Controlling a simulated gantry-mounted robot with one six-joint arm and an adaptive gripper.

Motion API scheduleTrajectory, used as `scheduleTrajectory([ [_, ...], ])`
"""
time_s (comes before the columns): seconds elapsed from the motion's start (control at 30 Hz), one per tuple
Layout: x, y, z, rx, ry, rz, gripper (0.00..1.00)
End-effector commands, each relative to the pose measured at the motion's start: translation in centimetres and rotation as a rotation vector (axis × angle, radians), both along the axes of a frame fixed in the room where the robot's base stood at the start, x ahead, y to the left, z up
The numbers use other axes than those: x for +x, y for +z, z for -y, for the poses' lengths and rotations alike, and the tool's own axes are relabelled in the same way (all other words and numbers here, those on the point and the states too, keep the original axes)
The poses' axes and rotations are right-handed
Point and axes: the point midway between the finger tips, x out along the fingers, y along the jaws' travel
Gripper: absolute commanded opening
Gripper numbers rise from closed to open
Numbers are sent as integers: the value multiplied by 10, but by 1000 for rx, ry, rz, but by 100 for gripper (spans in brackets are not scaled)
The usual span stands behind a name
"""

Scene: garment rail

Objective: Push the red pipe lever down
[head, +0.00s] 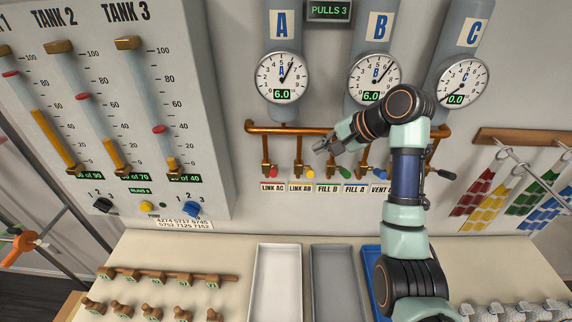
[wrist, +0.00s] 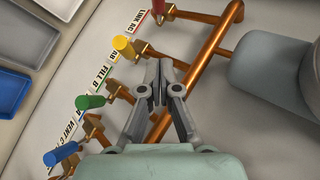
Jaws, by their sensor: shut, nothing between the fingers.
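The red pipe lever (head: 272,174) is at the far left of the lever row, above the LINK AC label (head: 272,187). In the wrist view the red lever (wrist: 159,8) is at the top edge and partly cut off. My gripper (head: 319,148) is shut and empty, in front of the pipes, to the right of the red lever and above it in the head view. In the wrist view my gripper (wrist: 158,68) has its fingertips together over the copper pipe area, nearest the yellow lever, with a gap to the red lever.
A yellow lever (wrist: 124,47), a green lever (wrist: 90,102) and a blue lever (wrist: 61,153) stand in the same row. The copper pipe (head: 290,128) runs above them. Gauges A (head: 282,77), B (head: 374,78) and C (head: 462,82) hang over it. Trays (head: 278,248) lie below.

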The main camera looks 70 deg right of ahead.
Motion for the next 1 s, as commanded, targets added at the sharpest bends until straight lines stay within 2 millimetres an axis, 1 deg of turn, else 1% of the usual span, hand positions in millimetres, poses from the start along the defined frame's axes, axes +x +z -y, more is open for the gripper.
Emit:
scheduleTrajectory([
  [0.17, 14, -14, 2, 4, 2, -1, 0],
  [0.57, 73, -72, 16, 2, 3, -3, 0],
  [0.6, 79, -75, 10, 0, 4, -2, 0],
  [0.7, 88, -82, 2, 0, 3, -2, 0],
  [0.8, 94, -86, -3, -1, 1, -1, 0],
  [1.0, 97, -89, -6, -2, 1, -1, 0],
])
